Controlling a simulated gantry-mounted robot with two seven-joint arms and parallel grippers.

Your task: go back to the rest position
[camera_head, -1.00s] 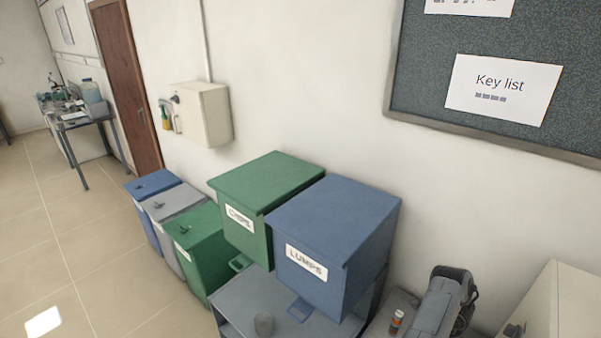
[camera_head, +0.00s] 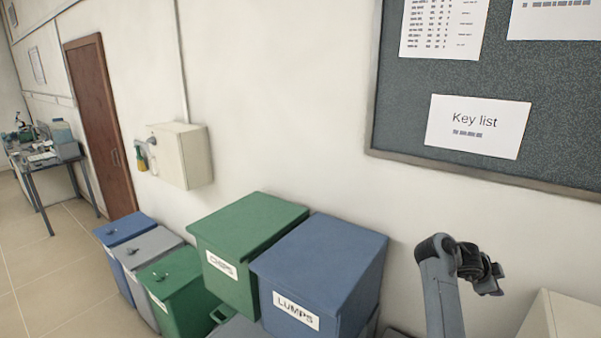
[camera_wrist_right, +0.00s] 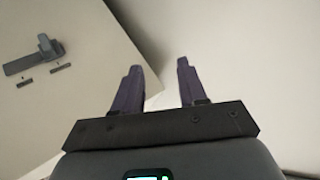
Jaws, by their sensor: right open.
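My right gripper (camera_wrist_right: 159,68) is open in the right wrist view, its two dark purple fingers spread apart with nothing between them. In the head view, a grey arm link of mine with a black joint (camera_head: 440,262) rises at the lower right, in front of the pale wall. I cannot clearly make out the fingers there. My left gripper is in neither view.
A blue LUMPS bin (camera_head: 325,262) and a green bin (camera_head: 245,235) stand left of the arm. A cream box (camera_head: 550,318) is at the lower right. A cream panel with a grey handle (camera_wrist_right: 38,56) lies left of the fingers in the wrist view.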

